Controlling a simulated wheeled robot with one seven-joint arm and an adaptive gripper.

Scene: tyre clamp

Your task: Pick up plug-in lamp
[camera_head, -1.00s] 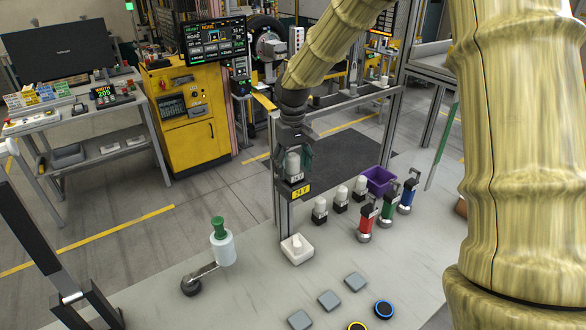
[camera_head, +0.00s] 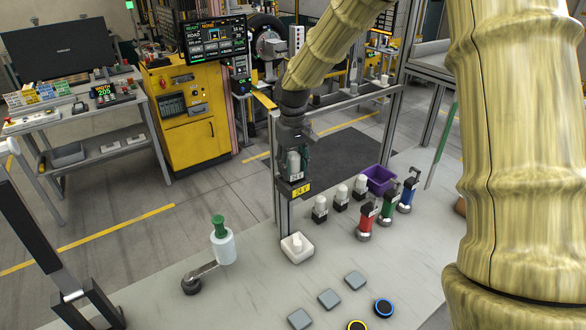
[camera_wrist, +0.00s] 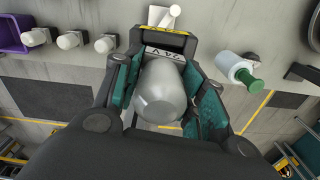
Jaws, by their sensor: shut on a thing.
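My gripper (camera_head: 296,160) is shut on a lamp with a pale grey-white rounded cap (camera_wrist: 165,92). The cap sits between the two teal-padded fingers in the wrist view. The lamp also shows upright between the fingers in the head view (camera_head: 294,166). I cannot tell whether the lamp is still seated in this block. Several similar white-capped lamps with black bases, such as this one (camera_head: 320,207), stand on the table to the right.
A white box with a knob (camera_head: 297,247) stands below my gripper, beside a metal post (camera_head: 283,215). Red, green and blue cylindrical tools (camera_head: 366,218) and a purple bin (camera_head: 380,179) are right. A green-capped bottle (camera_head: 223,243) stands left. Grey pads (camera_head: 329,299) lie in front.

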